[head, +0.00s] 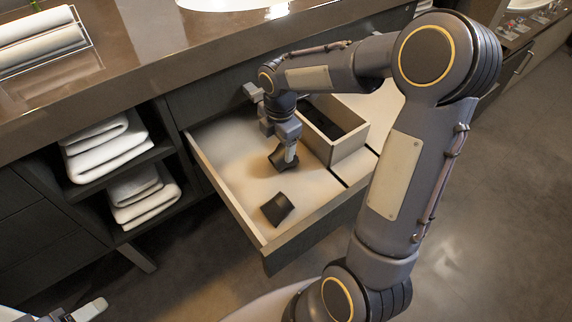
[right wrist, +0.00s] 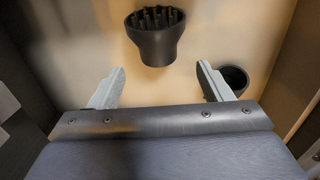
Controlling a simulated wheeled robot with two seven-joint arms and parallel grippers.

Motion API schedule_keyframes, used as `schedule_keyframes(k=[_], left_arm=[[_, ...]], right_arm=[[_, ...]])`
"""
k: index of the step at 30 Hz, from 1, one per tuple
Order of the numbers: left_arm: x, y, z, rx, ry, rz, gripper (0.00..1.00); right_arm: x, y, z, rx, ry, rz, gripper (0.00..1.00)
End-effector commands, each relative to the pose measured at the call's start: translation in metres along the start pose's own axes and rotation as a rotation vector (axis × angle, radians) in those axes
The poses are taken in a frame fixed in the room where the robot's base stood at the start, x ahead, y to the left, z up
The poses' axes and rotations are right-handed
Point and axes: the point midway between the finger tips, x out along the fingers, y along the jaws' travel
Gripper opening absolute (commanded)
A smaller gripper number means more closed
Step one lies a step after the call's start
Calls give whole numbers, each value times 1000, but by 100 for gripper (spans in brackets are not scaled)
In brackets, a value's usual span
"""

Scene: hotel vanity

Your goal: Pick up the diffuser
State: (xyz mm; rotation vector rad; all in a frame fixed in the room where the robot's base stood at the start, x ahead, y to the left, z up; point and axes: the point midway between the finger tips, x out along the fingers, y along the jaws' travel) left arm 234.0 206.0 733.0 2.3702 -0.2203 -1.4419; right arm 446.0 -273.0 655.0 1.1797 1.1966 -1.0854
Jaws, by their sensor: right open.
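The diffuser (right wrist: 155,36), a dark flared cup with several prongs in its mouth, lies on the drawer floor in the right wrist view, beyond my open fingertips. In the head view it appears to be the nearer dark piece (head: 277,209), though its prongs are not clear there. My right gripper (head: 290,158) points down into the drawer; in the right wrist view the gripper (right wrist: 162,83) is open with nothing between its fingers. My left gripper (head: 60,313) is partly cut off at the bottom left, and its jaw state is unclear.
A second dark hollow piece (right wrist: 235,78) sits behind the right finger; the head view seems to show it (head: 283,157) beside the gripper. The open drawer (head: 228,200) has walls and an open-topped box (head: 345,146) at its right. Folded towels (head: 108,150) fill the shelves at left.

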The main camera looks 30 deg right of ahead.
Motion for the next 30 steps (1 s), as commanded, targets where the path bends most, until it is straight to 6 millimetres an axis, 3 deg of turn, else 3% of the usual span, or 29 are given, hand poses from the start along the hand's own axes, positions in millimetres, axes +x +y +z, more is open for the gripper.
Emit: schedule_keyframes(k=[16,24,30], left_arm=[[27,-12,13,0,0,0,60],[26,-12,13,0,0,0,60],[26,-12,13,0,0,0,60]], right_arm=[[68,2,1,0,1,-2,72],[72,3,1,0,0,0,72],[71,3,1,0,0,0,48]])
